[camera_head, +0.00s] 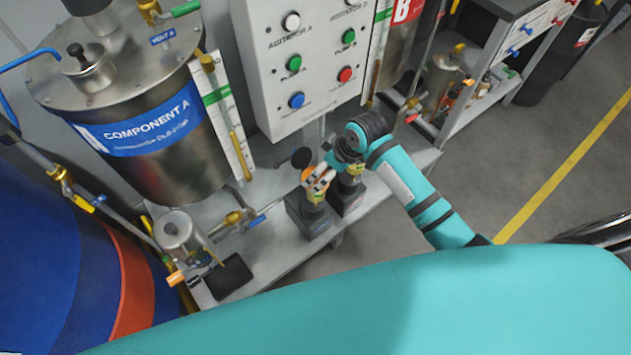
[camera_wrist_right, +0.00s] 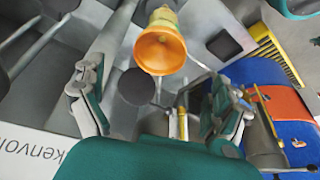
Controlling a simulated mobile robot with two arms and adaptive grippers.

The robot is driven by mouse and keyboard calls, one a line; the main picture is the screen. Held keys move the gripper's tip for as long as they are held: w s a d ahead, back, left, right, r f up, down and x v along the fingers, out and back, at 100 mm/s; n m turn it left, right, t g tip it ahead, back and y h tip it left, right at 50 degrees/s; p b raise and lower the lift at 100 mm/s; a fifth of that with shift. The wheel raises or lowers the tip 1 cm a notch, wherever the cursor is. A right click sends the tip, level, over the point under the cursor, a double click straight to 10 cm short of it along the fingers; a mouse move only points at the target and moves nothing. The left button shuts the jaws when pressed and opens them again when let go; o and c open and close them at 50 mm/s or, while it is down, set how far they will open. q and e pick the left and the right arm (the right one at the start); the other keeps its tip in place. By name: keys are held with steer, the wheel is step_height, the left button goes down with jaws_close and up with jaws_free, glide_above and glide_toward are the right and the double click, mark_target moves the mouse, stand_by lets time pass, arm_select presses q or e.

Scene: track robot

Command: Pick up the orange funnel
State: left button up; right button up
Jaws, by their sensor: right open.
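The orange funnel (camera_wrist_right: 160,48) shows in the right wrist view, with its wide rim facing the camera and a yellow part behind it. It lies ahead of and between the spread fingers of my right gripper (camera_wrist_right: 158,80), which look apart from it. In the head view, the orange funnel (camera_head: 316,178) is at a dark block-shaped stand on the bench, partly hidden by my right gripper (camera_head: 326,164). My right gripper is open and empty, close beside it. My left gripper is in neither view.
A second dark stand (camera_head: 346,198) is beside the first. A dark round disc (camera_wrist_right: 136,87) lies near the funnel. The control panel (camera_head: 300,65) and Component A tank (camera_head: 150,130) rise behind the bench (camera_head: 275,262). A black tray (camera_head: 229,277) is at the bench's front left.

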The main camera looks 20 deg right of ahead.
steer(key=b+x, duration=0.1)
steer(key=x, duration=0.7)
steer(key=shift+d, duration=0.1)
steer(key=c, duration=1)
